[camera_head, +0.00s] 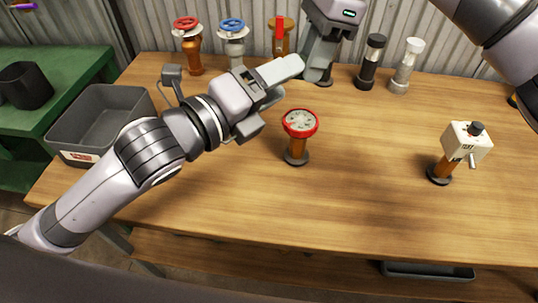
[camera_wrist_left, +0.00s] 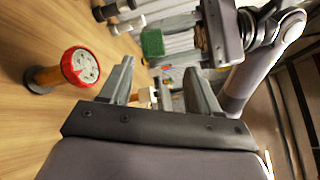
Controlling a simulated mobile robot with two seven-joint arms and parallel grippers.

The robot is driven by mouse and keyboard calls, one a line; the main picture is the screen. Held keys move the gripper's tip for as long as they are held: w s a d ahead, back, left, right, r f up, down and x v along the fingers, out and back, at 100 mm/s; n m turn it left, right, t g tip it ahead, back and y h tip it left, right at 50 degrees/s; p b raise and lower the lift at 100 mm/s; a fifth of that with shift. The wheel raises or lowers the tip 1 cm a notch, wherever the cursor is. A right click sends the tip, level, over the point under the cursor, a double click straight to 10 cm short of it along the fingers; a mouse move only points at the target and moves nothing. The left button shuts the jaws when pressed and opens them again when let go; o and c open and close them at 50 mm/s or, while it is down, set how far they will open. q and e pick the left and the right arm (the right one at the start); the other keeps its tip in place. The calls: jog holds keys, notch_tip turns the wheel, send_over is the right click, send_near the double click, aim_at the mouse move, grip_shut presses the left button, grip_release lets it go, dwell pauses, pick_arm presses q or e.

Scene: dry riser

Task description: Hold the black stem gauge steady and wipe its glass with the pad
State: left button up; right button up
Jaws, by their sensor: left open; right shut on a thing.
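A gauge with a red rim and pale speckled face (camera_head: 299,122) stands upright on an orange stem and dark round base mid-table. It also shows at the left of the left wrist view (camera_wrist_left: 82,67). I see no gauge with a clearly black stem. My left gripper (camera_head: 283,82) is open and empty, above and behind the red-rimmed gauge and apart from it; its spread fingers show in the left wrist view (camera_wrist_left: 158,75).
Valves with a red wheel (camera_head: 187,24), blue wheel (camera_head: 232,26) and red lever (camera_head: 279,34) stand at the back. A black-capped cylinder (camera_head: 370,62) and white-capped one (camera_head: 406,66) are right of them. A grey bin (camera_head: 95,117) is left; a white box on an orange post (camera_head: 466,141) right.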

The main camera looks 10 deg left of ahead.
pick_arm(q)
jog(key=s+d+f+m+g+h, duration=0.1)
jog(key=s+d+f+m+g, duration=0.1)
jog(key=s+d+m, duration=0.15)
jog(key=m+y, duration=0.5)
jog(key=m, duration=0.2)
send_near(294, 143)
jog(key=shift+w+d+f, duration=0.15)
jog(key=shift+w+d, duration=0.2)
jog(key=shift+x, duration=6)
jog(key=shift+a, duration=0.2)
